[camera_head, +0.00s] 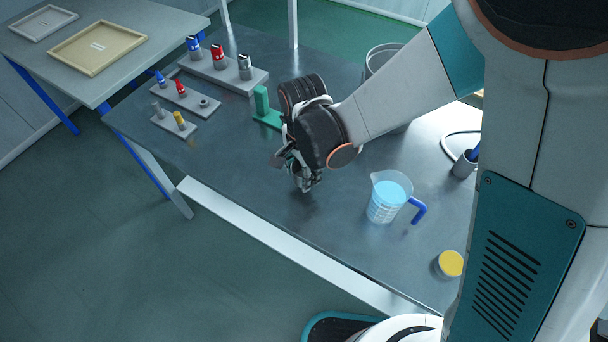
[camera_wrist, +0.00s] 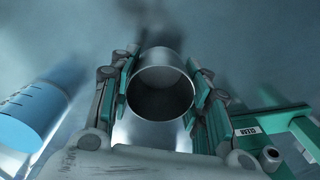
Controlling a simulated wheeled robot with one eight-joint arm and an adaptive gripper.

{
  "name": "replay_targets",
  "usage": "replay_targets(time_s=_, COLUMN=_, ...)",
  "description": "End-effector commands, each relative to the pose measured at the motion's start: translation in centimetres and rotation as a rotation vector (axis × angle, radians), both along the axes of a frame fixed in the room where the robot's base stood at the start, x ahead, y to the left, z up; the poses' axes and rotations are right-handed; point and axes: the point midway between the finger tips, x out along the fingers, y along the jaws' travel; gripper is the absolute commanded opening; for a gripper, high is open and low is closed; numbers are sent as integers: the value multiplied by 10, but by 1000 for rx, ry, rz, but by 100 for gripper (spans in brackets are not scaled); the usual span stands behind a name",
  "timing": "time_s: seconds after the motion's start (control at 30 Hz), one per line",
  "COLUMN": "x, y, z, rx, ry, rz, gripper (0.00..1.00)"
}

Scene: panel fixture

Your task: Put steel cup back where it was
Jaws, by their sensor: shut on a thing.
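The steel cup (camera_wrist: 152,132) is a shiny metal cylinder with an open top in the wrist view. My gripper (camera_wrist: 160,98) has its teal-padded fingers on both sides of the cup and is shut on it. In the head view my gripper (camera_head: 302,178) points down over the grey metal table, near its middle. The cup is mostly hidden there by the fingers and wrist. I cannot tell whether the cup's base touches the table.
A measuring jug (camera_head: 387,198) with blue liquid stands right of my gripper. A green bracket (camera_head: 265,110) stands close behind on the left. Racks with coloured plugs (camera_head: 219,62) are at the far left. A yellow-topped jar (camera_head: 450,264) is near the front right. A large metal container (camera_head: 378,57) stands behind my arm.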

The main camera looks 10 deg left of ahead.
Motion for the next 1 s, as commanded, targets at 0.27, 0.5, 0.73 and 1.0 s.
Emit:
replay_targets(time_s=0.27, x=0, y=0, z=-37, rx=0, ry=0, rz=0, gripper=17)
replay_targets(time_s=0.5, x=0, y=0, z=-40, rx=0, ry=0, rz=0, gripper=17)
replay_targets(time_s=0.73, x=0, y=0, z=-45, rx=0, ry=0, rz=0, gripper=17)
replay_targets(time_s=1.0, x=0, y=0, z=-43, rx=0, ry=0, rz=0, gripper=64)
